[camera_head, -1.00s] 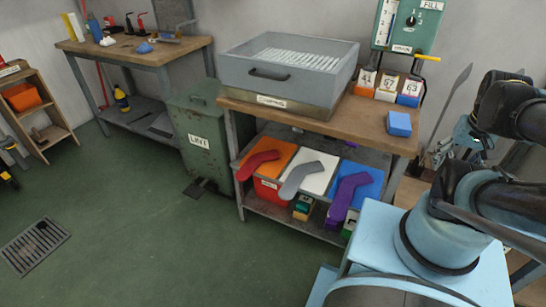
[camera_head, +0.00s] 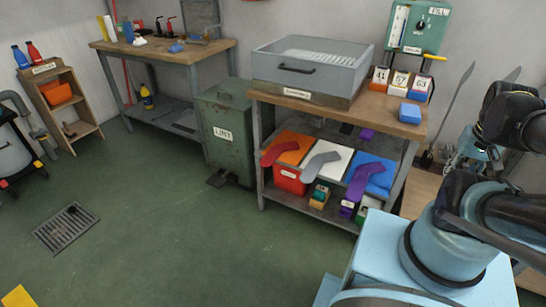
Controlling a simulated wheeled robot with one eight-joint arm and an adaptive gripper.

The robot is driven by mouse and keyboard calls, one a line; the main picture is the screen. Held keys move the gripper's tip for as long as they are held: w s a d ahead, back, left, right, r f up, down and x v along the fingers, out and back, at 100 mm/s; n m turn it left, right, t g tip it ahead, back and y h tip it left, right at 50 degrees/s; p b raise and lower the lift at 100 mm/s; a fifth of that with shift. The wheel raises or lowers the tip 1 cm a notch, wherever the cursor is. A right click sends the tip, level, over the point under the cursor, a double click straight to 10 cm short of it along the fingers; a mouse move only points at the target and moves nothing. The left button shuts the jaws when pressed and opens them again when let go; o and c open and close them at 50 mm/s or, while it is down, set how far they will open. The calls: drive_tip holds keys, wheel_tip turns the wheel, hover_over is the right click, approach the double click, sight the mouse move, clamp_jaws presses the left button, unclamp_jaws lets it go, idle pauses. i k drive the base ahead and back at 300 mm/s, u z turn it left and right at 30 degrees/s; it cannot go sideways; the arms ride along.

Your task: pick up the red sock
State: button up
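The red sock (camera_head: 279,152) lies bent over the left part of an orange board (camera_head: 301,150) on the shelf under the right workbench. A grey sock (camera_head: 316,167) lies on a white board (camera_head: 337,169) to its right, and a purple sock (camera_head: 361,181) lies on a blue board (camera_head: 381,180) beyond that. My arm is at the right edge of the picture. What seems to be my gripper (camera_head: 470,147) shows partly behind the arm, well to the right of the red sock; its fingers are too small and hidden to read.
The workbench (camera_head: 350,108) carries a grey tray box (camera_head: 300,77) and a blue block (camera_head: 410,114). A red bin (camera_head: 289,182) and small boxes stand below the boards. A green bin (camera_head: 222,110) stands left of the bench. The floor in front is clear around a drain grate (camera_head: 66,229).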

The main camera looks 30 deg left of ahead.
sight(275, 151)
drive_tip(key=u, duration=2.8)
drive_tip(key=k, duration=0.85)
drive_tip(key=z, duration=0.95)
drive_tip(key=i, duration=1.05)
drive_tip(key=z, duration=0.05)
